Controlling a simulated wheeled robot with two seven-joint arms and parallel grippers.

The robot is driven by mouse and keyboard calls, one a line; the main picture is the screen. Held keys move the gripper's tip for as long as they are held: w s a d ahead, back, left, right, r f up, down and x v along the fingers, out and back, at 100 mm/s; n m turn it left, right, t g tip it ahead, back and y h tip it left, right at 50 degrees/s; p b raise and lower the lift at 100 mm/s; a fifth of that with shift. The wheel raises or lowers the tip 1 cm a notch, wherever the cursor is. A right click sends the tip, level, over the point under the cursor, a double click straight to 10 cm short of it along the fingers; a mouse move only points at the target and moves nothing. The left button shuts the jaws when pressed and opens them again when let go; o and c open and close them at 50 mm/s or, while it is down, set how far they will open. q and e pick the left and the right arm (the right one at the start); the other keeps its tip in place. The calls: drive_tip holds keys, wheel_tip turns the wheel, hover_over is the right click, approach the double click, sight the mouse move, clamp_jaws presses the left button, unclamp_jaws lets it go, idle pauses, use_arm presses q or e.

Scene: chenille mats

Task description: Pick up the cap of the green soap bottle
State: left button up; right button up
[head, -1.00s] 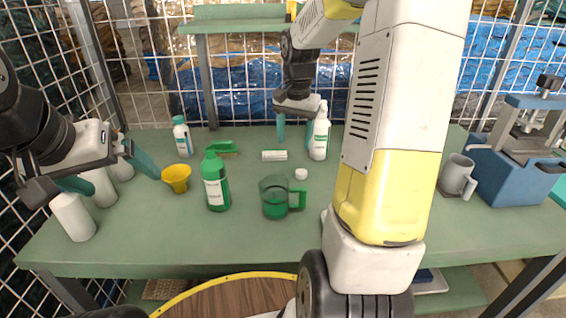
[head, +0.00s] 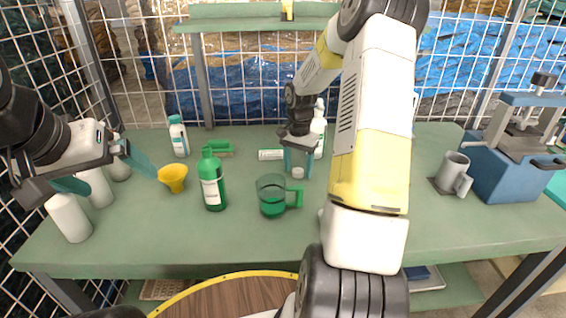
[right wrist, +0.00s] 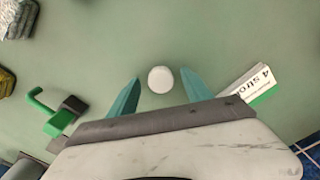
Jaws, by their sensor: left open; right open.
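A small white round cap (head: 298,173) lies on the green table, right of the green soap bottle (head: 212,182), which stands upright with a white label. My right gripper (head: 298,168) is open and empty, its teal fingers pointing down at the cap, one on each side in the head view. In the right wrist view the white cap (right wrist: 160,79) shows centred between the two fingertips; contact cannot be told. My left gripper (head: 122,184) is open and empty at the left, near the yellow funnel (head: 173,177).
A clear mug with a green handle (head: 272,197) stands just in front of the cap. A white bottle (head: 318,130) stands behind the right gripper, and a white tube (head: 270,154) lies nearby. A grey mug (head: 453,172) and blue machine (head: 498,165) are at the right.

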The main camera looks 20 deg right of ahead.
drive_tip(key=shift+f, duration=0.1)
clamp_jaws()
